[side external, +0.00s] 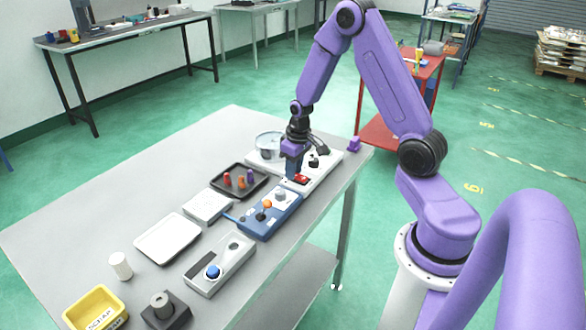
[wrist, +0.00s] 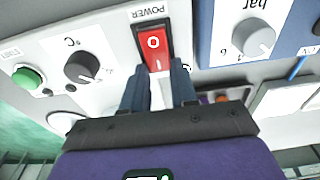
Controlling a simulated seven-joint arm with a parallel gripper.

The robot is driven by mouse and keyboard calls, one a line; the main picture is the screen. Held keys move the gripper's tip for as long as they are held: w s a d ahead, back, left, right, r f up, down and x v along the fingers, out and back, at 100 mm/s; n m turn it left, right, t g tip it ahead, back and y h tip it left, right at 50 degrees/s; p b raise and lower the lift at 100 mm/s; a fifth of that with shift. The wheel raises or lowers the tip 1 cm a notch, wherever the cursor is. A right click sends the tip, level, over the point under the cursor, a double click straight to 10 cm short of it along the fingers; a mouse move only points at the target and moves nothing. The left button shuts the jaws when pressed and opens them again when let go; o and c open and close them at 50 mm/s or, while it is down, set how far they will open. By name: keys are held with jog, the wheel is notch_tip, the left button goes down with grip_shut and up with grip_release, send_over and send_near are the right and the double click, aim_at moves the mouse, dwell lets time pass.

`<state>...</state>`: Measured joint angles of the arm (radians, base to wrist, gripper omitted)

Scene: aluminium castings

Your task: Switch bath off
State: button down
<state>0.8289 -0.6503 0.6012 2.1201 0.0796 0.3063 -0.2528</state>
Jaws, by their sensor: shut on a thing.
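The bath is a white unit (side external: 325,168) with a round clear vessel (side external: 268,140) at the far end of the bench. Its red rocker switch (wrist: 153,45), labelled POWER, shows a white O at the upper end and an I at the lower end in the wrist view. The switch also shows in the side view (side external: 303,178). My gripper (side external: 292,174) points down at the panel beside the switch. In the wrist view its two dark fingers (wrist: 158,92) flank the switch's lower end, shut on it. The exact contact is partly hidden by the fingers.
A black dial marked °C (wrist: 82,67) and a green button (wrist: 27,78) are left of the switch in the wrist view. A blue unit (side external: 268,217) with knobs and a black tray (side external: 222,192) of small pegs stand close by on the bench.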

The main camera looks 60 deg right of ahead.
jog(key=shift+s+r+t, duration=0.15)
jog(key=shift+t, duration=0.65)
jog(key=c, duration=0.9)
grip_release()
jog(key=shift+s, duration=0.1)
jog(key=shift+r, duration=0.15)
jog(key=v, duration=1.7)
jog(key=shift+s, duration=0.35)
jog(key=shift+a, duration=0.1)
